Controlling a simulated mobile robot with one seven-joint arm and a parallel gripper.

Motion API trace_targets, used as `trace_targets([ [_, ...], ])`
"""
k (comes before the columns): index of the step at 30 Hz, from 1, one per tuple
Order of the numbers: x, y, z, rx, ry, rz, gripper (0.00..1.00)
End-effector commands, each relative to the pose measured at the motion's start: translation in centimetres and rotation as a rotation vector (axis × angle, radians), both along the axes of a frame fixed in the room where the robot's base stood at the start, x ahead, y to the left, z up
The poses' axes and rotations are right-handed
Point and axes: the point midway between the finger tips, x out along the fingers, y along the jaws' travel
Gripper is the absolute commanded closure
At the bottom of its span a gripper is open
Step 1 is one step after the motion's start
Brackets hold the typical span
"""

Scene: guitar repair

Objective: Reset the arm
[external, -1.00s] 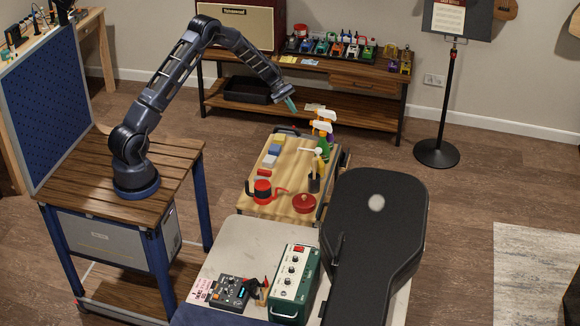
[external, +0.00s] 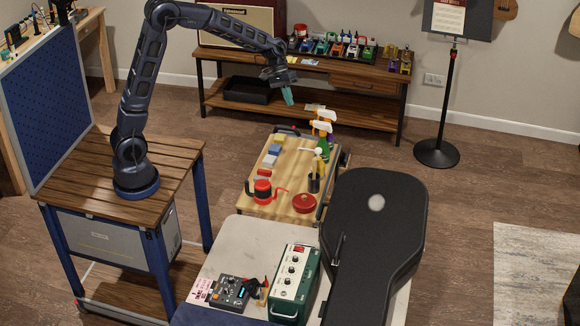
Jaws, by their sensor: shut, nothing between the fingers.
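My gripper (external: 288,97) hangs in the air at the end of my arm, fingertips pointing down. It is shut and empty. In the picture it lies above the wooden cart (external: 290,181) and in front of the low shelf. My arm is mounted on a slatted wooden bench (external: 90,182) at the left and rises high before bending over to the right.
The cart carries spray bottles (external: 323,122), a red-and-black pot (external: 263,190), a red lidded dish (external: 304,203) and small blocks. A table in front holds a green amplifier box (external: 295,283) and a black guitar case (external: 375,240). A music stand (external: 437,153) stands at the right.

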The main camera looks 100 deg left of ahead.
Motion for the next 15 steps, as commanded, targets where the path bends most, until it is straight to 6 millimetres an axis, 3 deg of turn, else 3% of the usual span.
trace_targets([
  [3, -0.9, -4.6, 2.6, 0.055, -0.005, -0.088, 1.0],
  [15, -6.8, -17.5, 8.6, 0.239, -0.024, -0.368, 1.0],
])
